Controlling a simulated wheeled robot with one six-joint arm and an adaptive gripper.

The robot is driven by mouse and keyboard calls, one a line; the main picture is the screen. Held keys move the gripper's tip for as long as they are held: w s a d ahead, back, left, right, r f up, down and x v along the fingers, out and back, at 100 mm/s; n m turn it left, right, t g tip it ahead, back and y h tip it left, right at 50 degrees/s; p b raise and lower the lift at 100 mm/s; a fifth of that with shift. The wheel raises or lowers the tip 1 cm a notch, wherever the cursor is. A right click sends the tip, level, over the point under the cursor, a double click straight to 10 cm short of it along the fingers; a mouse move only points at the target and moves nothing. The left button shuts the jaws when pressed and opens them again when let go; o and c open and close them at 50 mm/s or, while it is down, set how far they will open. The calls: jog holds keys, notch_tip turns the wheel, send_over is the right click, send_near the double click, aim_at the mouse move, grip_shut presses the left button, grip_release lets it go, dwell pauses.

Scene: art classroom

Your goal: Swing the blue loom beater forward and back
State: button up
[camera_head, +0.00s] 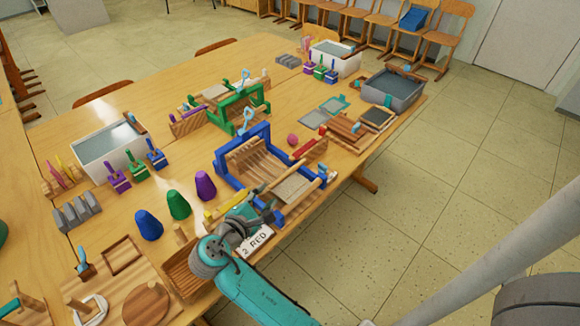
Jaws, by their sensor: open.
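The blue loom (219,170) stands on the wooden table near its front edge, with wooden slats and strung threads inside its frame. Its blue beater (243,137) is an upright frame at the loom's far left end, with a light blue loop handle on top. My gripper (269,207) is at the loom's near front corner, apart from the beater. It is open, with nothing seen between its fingers. It hides part of the loom's near side, and I cannot tell whether it touches the loom.
A green loom (238,112) stands behind. Blue, green and purple cones (205,186) stand left of the blue loom. A card marked "2 RED" (257,241) lies by my wrist. A white water tub (108,150) and grey tub (393,92) flank the looms.

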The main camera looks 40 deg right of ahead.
aim_at(280, 181)
jog(key=x, duration=1.1)
grip_shut()
